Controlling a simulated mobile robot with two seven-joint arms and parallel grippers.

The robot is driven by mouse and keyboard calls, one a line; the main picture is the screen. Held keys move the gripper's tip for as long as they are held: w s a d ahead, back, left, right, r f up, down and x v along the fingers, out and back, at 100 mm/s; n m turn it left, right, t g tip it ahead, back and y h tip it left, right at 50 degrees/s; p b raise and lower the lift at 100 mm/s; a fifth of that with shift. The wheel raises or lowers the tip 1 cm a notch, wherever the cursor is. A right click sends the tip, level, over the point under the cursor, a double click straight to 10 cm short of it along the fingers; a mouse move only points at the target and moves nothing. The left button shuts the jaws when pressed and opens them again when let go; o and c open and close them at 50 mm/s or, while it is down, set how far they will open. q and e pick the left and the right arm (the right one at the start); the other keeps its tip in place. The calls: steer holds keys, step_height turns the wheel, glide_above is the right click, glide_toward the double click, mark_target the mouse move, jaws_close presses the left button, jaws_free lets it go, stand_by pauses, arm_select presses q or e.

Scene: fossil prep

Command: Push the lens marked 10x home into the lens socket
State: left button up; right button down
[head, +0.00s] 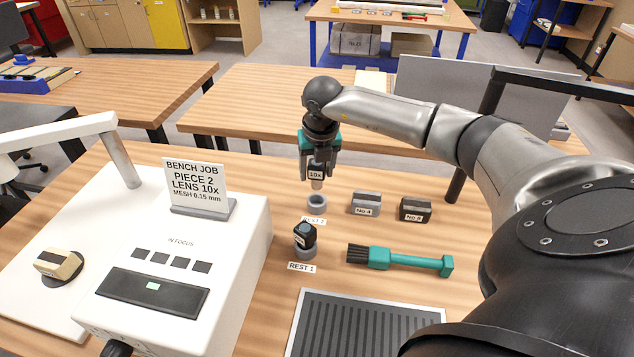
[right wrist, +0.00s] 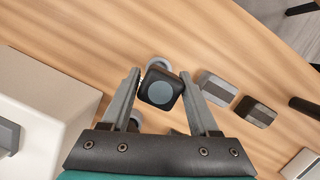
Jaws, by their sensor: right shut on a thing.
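The lens marked 10x (head: 316,176) is dark with a white label and a paler lower end. My right gripper (head: 318,163) is shut on it and holds it upright, just above the grey ring of REST 2 (head: 317,202). In the right wrist view the lens (right wrist: 160,88) shows its dark square top between the two fingers (right wrist: 161,92). I cannot make out the lens socket in either view. A white instrument (head: 190,250) with a raised arm (head: 60,135) stands at the left. My left gripper is not in view.
Another dark lens (head: 304,235) stands in REST 1. Blocks No 4 (head: 366,204) and No 8 (head: 415,209), a green brush (head: 400,261) and a ribbed mat (head: 365,325) lie nearby. A bench job card (head: 195,184) stands on the instrument; a tan piece (head: 58,263) sits on its base.

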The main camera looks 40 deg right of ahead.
steer(key=shift+w+d+p+v, duration=0.1)
steer(key=shift+w+p+v, duration=0.05)
steer(key=shift+p+v, duration=0.6)
steer(key=shift+w+d+p+v, duration=0.1)
steer(key=shift+w+p+v, duration=0.1)
steer(key=shift+p+v, duration=0.55)
steer(key=shift+w+d+p+v, duration=0.15)
steer(key=shift+p+v, duration=0.3)
steer(key=shift+v, duration=0.55)
steer(key=shift+r, duration=0.1)
